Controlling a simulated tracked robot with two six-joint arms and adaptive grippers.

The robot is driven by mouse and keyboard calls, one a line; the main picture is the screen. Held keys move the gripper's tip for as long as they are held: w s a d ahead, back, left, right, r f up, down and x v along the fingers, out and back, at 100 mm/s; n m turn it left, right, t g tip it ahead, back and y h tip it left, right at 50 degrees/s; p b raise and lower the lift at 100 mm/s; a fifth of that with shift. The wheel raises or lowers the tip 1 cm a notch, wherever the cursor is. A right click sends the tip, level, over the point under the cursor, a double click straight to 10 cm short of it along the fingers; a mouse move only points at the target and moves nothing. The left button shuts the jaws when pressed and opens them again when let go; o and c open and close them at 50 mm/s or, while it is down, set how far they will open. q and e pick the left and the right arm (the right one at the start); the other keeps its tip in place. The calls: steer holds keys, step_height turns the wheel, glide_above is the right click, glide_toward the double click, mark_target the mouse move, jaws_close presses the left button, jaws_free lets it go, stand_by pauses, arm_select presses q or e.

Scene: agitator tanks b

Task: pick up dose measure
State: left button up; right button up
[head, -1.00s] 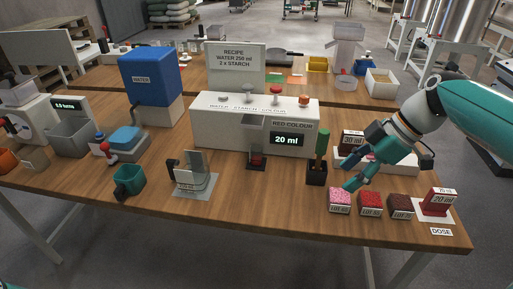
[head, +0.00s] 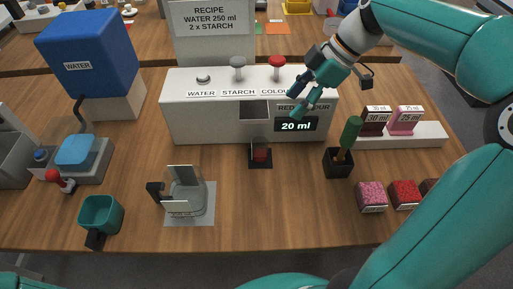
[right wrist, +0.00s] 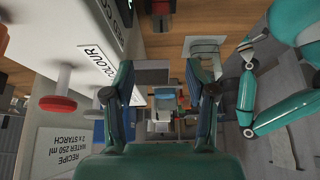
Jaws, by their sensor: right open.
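Two dose measures stand in the white rack (head: 420,138) at the right of the head view: a dark one (head: 375,120) labelled 30 ml and a pink one (head: 406,120) labelled 25 ml. The red 20 ml measure on the DOSE mat is out of the head view. My right gripper (head: 295,105) is open and empty, in front of the dispenser's right end, left of the rack. Its spread fingers also show in the right wrist view (right wrist: 160,66). Part of my left arm shows at that view's right; its jaws are unclear.
The white dispenser (head: 210,115) reads 20 ml; a small dark stand (head: 260,162) with something red is below its spout. A green-handled tool stands in a black holder (head: 338,165). Lot boxes (head: 371,197) sit at the front right. Open wood lies at front centre.

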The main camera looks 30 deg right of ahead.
glide_above(265, 139)
steer(key=s+d, duration=0.1)
steer(key=s, duration=0.2)
step_height(265, 139, down, 7)
steer(key=shift+p+x, duration=0.55)
steer(key=shift+x, duration=2.6)
steer(key=shift+s+d, duration=0.1)
steer(key=shift+d, duration=0.1)
jaws_close()
